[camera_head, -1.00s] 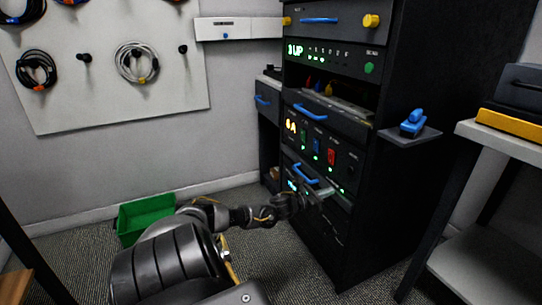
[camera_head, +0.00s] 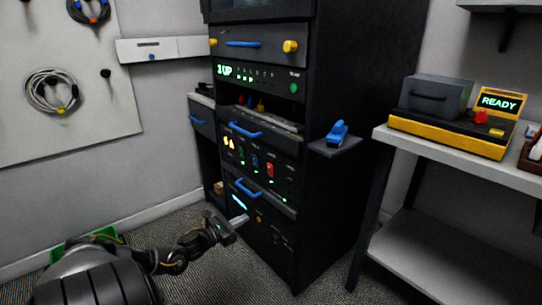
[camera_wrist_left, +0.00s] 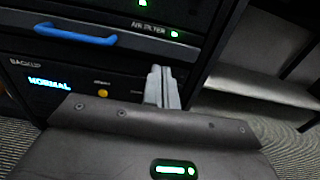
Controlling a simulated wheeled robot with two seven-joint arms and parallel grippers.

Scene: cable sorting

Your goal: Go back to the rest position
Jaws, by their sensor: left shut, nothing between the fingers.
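My left gripper (camera_head: 236,222) is shut and empty. In the head view it is in front of the lower part of the black equipment rack (camera_head: 335,200), near a drawer with a blue handle (camera_head: 247,187). In the left wrist view the closed grey fingers (camera_wrist_left: 162,88) point at the rack front, by the lower panel whose display reads "NORMAL" (camera_wrist_left: 50,84). A blue handle (camera_wrist_left: 75,33) is at the upper left there. I cannot tell whether the fingers touch the rack. My right gripper is not in view.
A white workbench (camera_head: 455,157) on the right carries a yellow and black device with a "READY" screen (camera_head: 499,102). A small side shelf (camera_head: 335,147) holds a blue tool (camera_head: 338,132). A pegboard (camera_head: 60,120) with cable coils is at left. A green bin (camera_head: 62,251) is partly hidden behind my arm.

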